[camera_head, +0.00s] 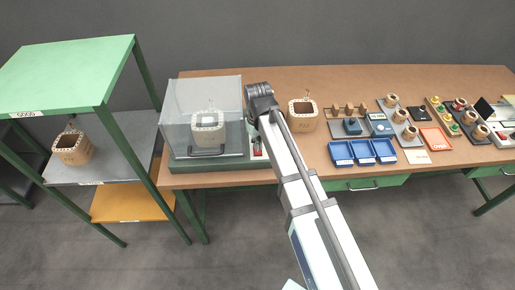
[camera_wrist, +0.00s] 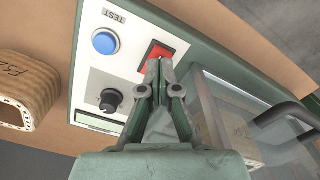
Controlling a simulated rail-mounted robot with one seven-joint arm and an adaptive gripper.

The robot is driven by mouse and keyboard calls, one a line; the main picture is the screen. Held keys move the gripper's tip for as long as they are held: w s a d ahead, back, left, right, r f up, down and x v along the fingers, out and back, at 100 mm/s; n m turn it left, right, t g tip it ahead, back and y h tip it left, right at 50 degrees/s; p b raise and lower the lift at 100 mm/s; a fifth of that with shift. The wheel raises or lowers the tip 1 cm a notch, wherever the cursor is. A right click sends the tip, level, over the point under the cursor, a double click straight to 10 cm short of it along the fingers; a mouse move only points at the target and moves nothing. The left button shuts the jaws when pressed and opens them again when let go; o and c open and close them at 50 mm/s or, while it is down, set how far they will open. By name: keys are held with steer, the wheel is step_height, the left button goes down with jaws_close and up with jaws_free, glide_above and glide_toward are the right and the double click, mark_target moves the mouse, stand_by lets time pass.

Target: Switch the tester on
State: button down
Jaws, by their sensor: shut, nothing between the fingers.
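The tester (camera_head: 205,160) stands at the left end of the bench, with a clear cover (camera_head: 175,115) lowered over a coil (camera_head: 207,133). Its control panel (camera_wrist: 92,80) fills the left of the wrist view, with a blue button (camera_wrist: 105,41) marked TEST, a black knob (camera_wrist: 110,100) and a red switch (camera_wrist: 156,50). My gripper (camera_wrist: 162,64) is shut and empty. Its fingertips are at the red switch and cover its lower part. I cannot tell whether they touch it. In the head view my arm hides part of the panel.
A wooden coil (camera_head: 302,116) stands on the bench right of the tester. Blue trays (camera_head: 362,152) and several parts lie further right. The cover's dark handle (camera_wrist: 285,113) is close to my gripper's right. A shelf (camera_head: 110,150) with another coil (camera_head: 73,148) stands left.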

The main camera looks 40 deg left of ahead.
steer(key=shift+f+b, duration=0.55)
steer(key=shift+f, duration=0.7)
stand_by(0.8)
steer(key=shift+r, duration=0.15)
steer(key=shift+r+p, duration=2.25)
steer(key=shift+r, duration=1.15)
steer(key=shift+f, duration=0.1)
